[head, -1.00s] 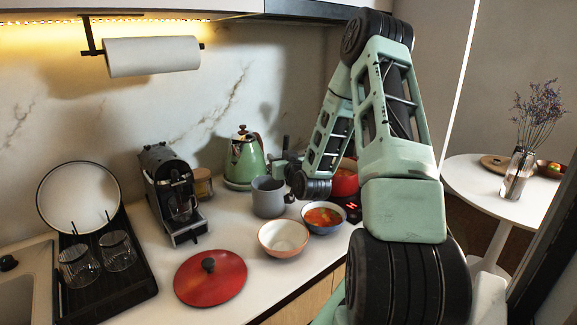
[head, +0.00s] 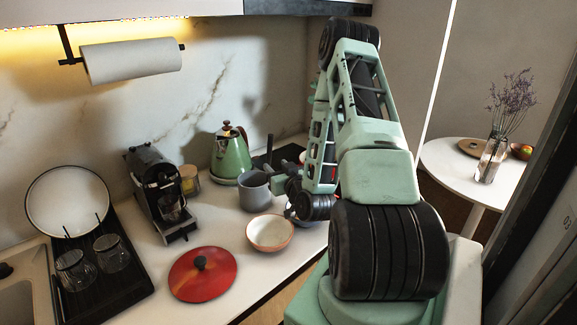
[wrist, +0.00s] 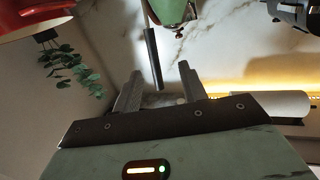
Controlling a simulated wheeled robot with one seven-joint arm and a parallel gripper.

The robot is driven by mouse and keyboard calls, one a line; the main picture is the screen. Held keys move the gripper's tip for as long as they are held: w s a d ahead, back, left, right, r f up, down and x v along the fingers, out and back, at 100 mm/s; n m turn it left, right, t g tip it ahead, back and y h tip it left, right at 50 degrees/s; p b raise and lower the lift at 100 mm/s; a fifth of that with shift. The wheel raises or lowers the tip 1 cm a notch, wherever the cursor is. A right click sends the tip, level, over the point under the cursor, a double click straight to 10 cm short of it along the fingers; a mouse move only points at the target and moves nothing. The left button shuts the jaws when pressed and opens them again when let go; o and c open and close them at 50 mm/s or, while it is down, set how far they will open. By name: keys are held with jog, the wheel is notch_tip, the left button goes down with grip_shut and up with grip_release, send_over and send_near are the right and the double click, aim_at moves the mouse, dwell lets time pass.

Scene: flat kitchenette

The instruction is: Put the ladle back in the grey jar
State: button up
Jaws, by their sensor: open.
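The grey jar (head: 254,192), a mug-like pot, stands on the counter behind the white bowl. My gripper (head: 280,182) is just right of the jar in the head view, partly hidden by my own arm. In the wrist view my gripper (wrist: 160,70) is open with nothing clasped. A long dark handle, apparently the ladle's (wrist: 152,58), shows between and beyond the fingertips. A thin dark upright, likely the same handle (head: 269,143), rises behind my gripper in the head view. The ladle's bowl is hidden, and I cannot tell what it rests in.
A green kettle (head: 231,158) stands behind the jar. The white bowl (head: 270,234) and red lid (head: 202,274) lie in front. A coffee machine (head: 160,195) is left. A red pot (wrist: 25,18) shows in the wrist view. My arm mostly hides the soup bowl.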

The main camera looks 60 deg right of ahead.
jog(key=p+v, duration=0.6)
jog(key=v, duration=0.1)
jog(key=shift+p, duration=0.4)
dwell(0.4)
